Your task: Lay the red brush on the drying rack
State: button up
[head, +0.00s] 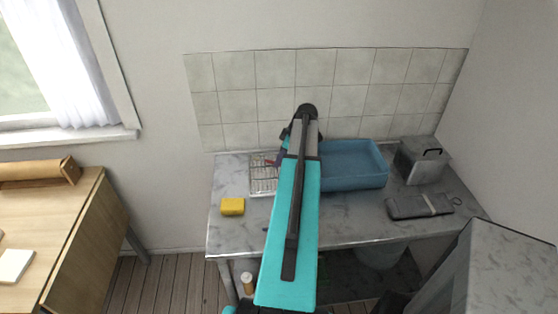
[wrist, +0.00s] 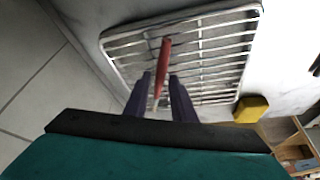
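The red brush (wrist: 163,62) lies over the wire bars of the drying rack (wrist: 222,58) in the wrist view, its lower end between my two fingers. I cannot tell for sure whether it rests fully on the bars. My gripper (wrist: 160,80) has its purple fingers apart, one on each side of the brush, with a thin gap showing on both sides. In the head view, the drying rack (head: 262,183) stands at the back left of the marble counter, and a bit of the red brush (head: 270,162) shows beside my gripper. My arm hides the rack's right part.
A blue basin (head: 352,165) stands right of the rack. A yellow sponge (head: 233,206) lies in front of it on the left. A grey metal box (head: 423,160) and a dark roll (head: 420,206) are at the counter's right. The tiled wall (head: 340,100) is close behind.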

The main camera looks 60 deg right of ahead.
jog(key=shift+o, duration=0.5)
jog(key=shift+r, duration=0.1)
jog(key=shift+r, duration=0.1)
jog(key=shift+b+v, duration=0.45)
jog(key=shift+v, duration=0.75)
jog(key=b+v, duration=0.3)
jog(key=v, duration=0.6)
jog(key=shift+s+r, duration=0.15)
jog(key=shift+r, duration=0.1)
